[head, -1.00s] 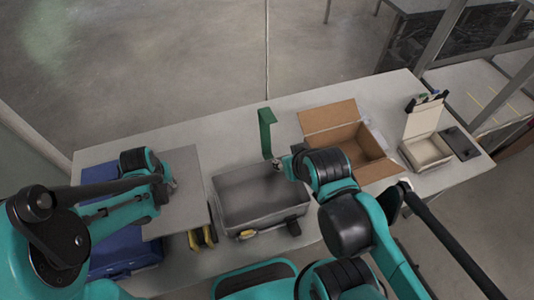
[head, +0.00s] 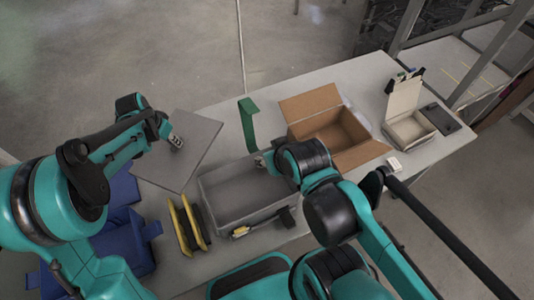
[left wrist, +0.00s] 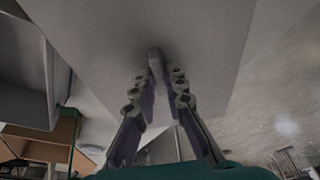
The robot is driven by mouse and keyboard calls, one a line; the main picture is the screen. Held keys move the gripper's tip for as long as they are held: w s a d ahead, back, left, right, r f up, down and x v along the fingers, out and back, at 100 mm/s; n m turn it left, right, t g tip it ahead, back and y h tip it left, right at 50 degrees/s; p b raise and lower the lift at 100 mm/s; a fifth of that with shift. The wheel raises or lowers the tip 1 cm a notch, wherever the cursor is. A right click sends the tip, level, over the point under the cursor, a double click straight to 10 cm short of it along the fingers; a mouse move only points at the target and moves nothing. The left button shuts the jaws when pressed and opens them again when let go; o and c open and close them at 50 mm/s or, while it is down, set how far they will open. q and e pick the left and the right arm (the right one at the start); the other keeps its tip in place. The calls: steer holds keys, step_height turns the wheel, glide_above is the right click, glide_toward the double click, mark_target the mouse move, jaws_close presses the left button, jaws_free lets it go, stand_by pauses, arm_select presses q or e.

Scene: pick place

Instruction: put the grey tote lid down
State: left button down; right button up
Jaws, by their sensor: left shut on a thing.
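The grey tote lid (head: 196,140) is a flat grey panel at the left of the table in the head view. My left gripper (head: 176,143) is shut on the small knob on its face. The left wrist view shows the fingers (left wrist: 157,70) closed around that knob, with the lid (left wrist: 200,40) filling the upper middle. The lid looks raised and turned askew to the tote. The open grey tote (head: 240,205) stands just right of it. My right gripper (head: 262,162) is at the tote's far edge; its fingers are mostly hidden by its wrist.
Blue containers (head: 125,235) are at the left front. Yellow-and-black things (head: 188,225) stand between them and the tote. A green strip (head: 247,122), an open cardboard box (head: 335,130) and a small white open case (head: 408,128) lie farther right. Clear table shows behind the tote.

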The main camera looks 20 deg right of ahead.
mark_target(207, 122)
arm_select(q)
steer(key=w+d+m+b, duration=0.1)
steer(key=w+d+m, duration=0.1)
steer(key=d, duration=0.2)
steer(key=w+d+f+m+g+b, duration=0.1)
steer(key=w+d+m, duration=0.1)
steer(key=d+m, duration=0.1)
steer(key=w+d+f+m+b, duration=0.1)
steer(key=w+d+m+b, duration=0.1)
steer(key=d, duration=0.3)
steer(key=shift+w+f+m+g+h, duration=0.2)
steer(key=shift+f+m+g+h, duration=0.05)
steer(key=shift+m+g+h, duration=0.15)
steer(key=shift+w+d+m, duration=0.1)
steer(key=shift+d+m, duration=0.2)
steer(key=shift+d, duration=0.15)
step_height(207, 122, down, 10)
steer(key=b, duration=0.3)
steer(key=shift+r+b, duration=0.1)
steer(key=shift+b, duration=0.25)
steer(key=c, duration=1.6)
jaws_free()
